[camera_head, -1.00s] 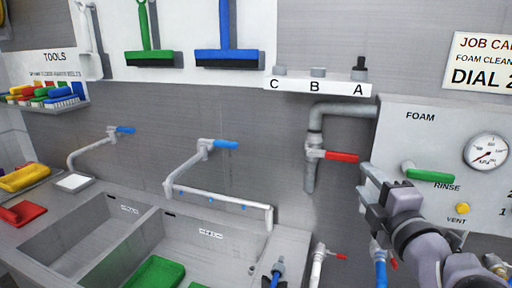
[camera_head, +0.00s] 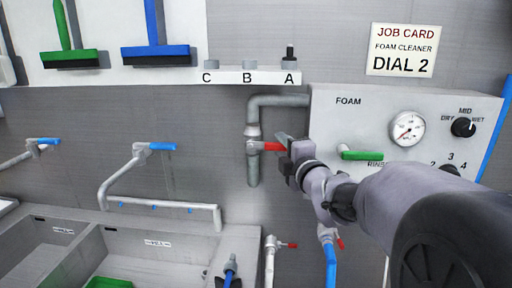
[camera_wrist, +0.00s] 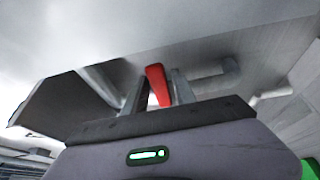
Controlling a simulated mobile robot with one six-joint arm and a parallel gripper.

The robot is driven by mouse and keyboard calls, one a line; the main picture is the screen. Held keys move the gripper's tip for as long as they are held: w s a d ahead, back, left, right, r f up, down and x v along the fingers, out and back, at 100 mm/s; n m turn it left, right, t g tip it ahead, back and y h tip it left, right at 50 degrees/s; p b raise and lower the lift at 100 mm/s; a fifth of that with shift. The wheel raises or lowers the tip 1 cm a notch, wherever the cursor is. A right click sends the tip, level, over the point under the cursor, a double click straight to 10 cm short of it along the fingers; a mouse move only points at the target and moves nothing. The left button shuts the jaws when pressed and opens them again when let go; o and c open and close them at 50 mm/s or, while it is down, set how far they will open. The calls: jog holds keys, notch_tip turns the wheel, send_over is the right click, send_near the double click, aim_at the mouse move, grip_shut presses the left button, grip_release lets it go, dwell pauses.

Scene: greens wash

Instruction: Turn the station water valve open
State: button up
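The station water valve has a red lever handle (camera_head: 270,146) on the grey pipe (camera_head: 253,170) left of the foam panel. The lever lies level, pointing right, crosswise to the vertical pipe. My gripper (camera_head: 284,143) is at the lever's free right end, which it partly hides in the head view. In the wrist view the red lever (camera_wrist: 157,84) stands between the two fingers of my gripper (camera_wrist: 158,92). The fingers look apart, with one on each side of the lever. I cannot tell whether either finger touches it.
The foam panel (camera_head: 328,125) with a gauge (camera_head: 407,129) and a green-handled lever (camera_head: 361,155) is close behind and right of my arm. A shelf marked C, B, A (camera_head: 250,78) is above the pipe. A sink (camera_head: 190,243) and blue-handled faucet (camera_head: 161,146) are left.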

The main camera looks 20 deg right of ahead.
grip_shut()
dwell(1.2)
